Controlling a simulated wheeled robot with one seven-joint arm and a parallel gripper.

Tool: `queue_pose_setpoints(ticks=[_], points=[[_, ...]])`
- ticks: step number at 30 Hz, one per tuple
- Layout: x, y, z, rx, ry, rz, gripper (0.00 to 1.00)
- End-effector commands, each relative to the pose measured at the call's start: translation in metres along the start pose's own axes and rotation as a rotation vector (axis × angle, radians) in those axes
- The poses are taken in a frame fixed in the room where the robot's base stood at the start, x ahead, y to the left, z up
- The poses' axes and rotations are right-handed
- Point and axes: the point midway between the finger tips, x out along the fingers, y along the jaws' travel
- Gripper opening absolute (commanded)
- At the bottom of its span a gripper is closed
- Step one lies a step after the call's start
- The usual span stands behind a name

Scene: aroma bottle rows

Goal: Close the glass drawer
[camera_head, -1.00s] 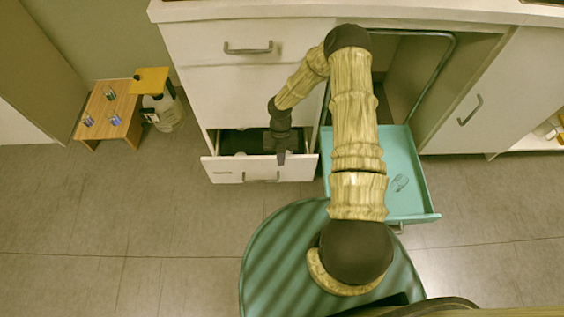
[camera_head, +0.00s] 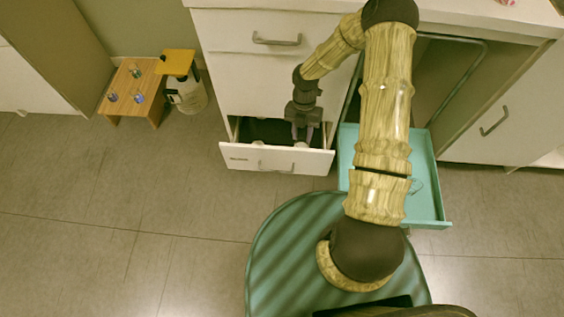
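A white drawer (camera_head: 253,158) with a small dark label, too small to read, stands partly pulled out low in the white cabinet. Its inside is dark, with small pale objects partly seen near the front. A teal drawer (camera_head: 428,207) is also pulled out to its right, with a thin clear object in it, partly behind my arm. Which one is the glass drawer cannot be read. My gripper (camera_head: 302,134) points down over the white drawer's opening, just behind its front panel. Its fingers look apart with nothing seen between them; contact with the panel cannot be told.
A closed upper drawer (camera_head: 228,32) and a worktop (camera_head: 490,14) are above. A metal frame (camera_head: 478,62) rises behind the teal drawer. A small wooden stand (camera_head: 145,92) with bottles and a white jug (camera_head: 190,98) are at left. The floor (camera_head: 110,210) in front is clear.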

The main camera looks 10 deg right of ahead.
Motion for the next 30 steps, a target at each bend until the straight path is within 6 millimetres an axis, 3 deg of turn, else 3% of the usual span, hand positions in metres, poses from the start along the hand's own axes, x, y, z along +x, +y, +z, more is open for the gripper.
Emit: queue_pose_setpoints(ticks=[1, 6, 15, 24, 30], points=[[-0.017, -0.003, -0.005, 0.092, -0.025, -0.005, 0.32], [-0.064, -0.018, -0.027, 0.490, -0.093, 0.013, 0.32], [-0.138, -0.046, -0.074, 1.239, -0.181, 0.162, 0.32], [-0.193, -0.075, -0.131, 1.998, -0.119, 0.452, 0.32], [-0.213, -0.092, -0.164, 2.416, 0.038, 0.647, 0.32]])
